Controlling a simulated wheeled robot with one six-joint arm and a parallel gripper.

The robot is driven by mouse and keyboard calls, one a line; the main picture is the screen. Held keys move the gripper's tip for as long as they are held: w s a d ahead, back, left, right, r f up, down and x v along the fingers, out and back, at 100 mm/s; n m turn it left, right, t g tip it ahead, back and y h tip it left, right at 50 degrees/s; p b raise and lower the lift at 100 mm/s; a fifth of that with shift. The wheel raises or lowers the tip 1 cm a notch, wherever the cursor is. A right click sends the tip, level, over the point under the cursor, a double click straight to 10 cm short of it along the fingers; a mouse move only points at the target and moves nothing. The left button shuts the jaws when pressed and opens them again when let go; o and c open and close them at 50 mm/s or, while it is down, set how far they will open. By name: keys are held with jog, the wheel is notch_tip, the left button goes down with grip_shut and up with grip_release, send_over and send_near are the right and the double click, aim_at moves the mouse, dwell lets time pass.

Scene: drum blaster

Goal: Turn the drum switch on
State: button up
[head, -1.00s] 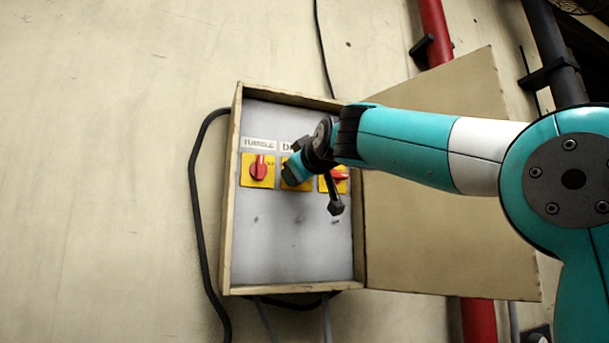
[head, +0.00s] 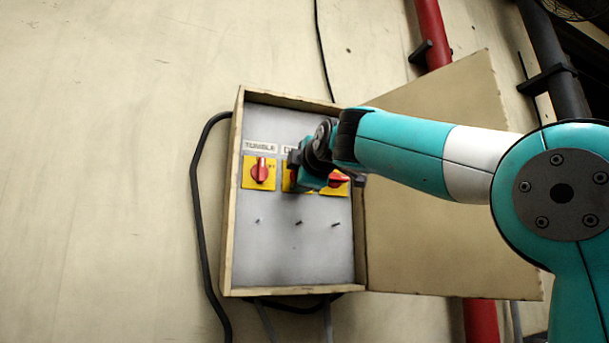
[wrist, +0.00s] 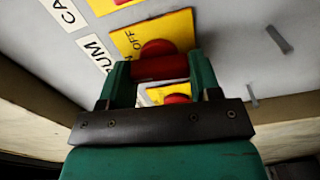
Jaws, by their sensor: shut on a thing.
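The drum switch is a red knob (wrist: 158,65) on a yellow plate (wrist: 128,40) marked ON and OFF, beside a label ending in "RUM". In the head view it is the middle switch of three, mostly hidden behind my gripper, with a strip of its yellow plate (head: 287,180) showing. In the wrist view my gripper (wrist: 162,76) has its two green fingers on either side of the red knob, shut on it. I cannot tell which mark the knob points to.
The tumble switch (head: 262,172) is left of my gripper, and another red switch (head: 338,180) is close on its right. The switches sit in a shallow box (head: 230,230) with raised edges. Its door (head: 440,230) hangs open to the right. Small pegs (head: 299,223) stick out below.

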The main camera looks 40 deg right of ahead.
jog(key=shift+n, duration=0.5)
jog(key=shift+f, duration=0.1)
jog(key=o, duration=0.9)
jog(key=shift+s, duration=0.15)
jog(key=shift+b+v, duration=3.05)
jog(key=shift+v, duration=5.55)
